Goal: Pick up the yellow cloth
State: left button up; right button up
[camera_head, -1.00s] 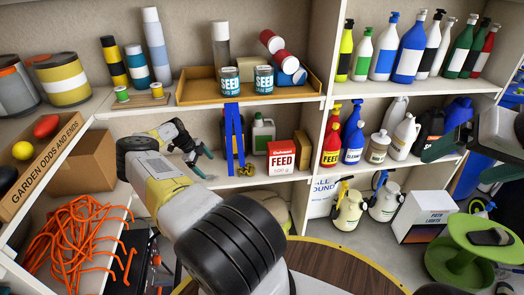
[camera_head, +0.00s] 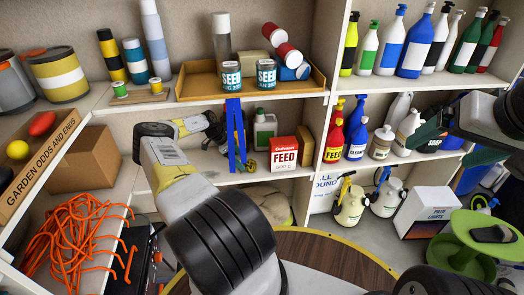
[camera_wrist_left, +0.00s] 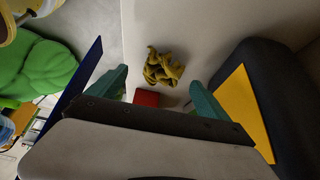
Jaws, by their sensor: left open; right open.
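The yellow cloth (camera_head: 249,167) lies crumpled on the middle shelf, partly hidden behind blue strips in the head view. In the left wrist view the cloth (camera_wrist_left: 163,68) lies on a pale surface, beyond and between my left gripper's teal fingertips. My left gripper (camera_wrist_left: 160,92) is open, with nothing held between its fingers and the cloth apart from them. In the head view the left arm reaches into the shelf, and its fingers are mostly hidden. My right gripper (camera_head: 447,148) is open and empty at the right, in front of the shelves, far from the cloth.
Blue strips (camera_head: 236,138) hang from the upper shelf edge near my left gripper. A wooden tray (camera_head: 200,86) sits above. Orange cord (camera_head: 75,240) hangs at left.

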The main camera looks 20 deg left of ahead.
pick_arm(q)
jog(key=x, duration=0.5)
jog(key=shift+w+d, duration=0.1)
jog(key=shift+w, duration=0.25)
jog(key=shift+c, duration=0.4)
jog(key=c, duration=1.3)
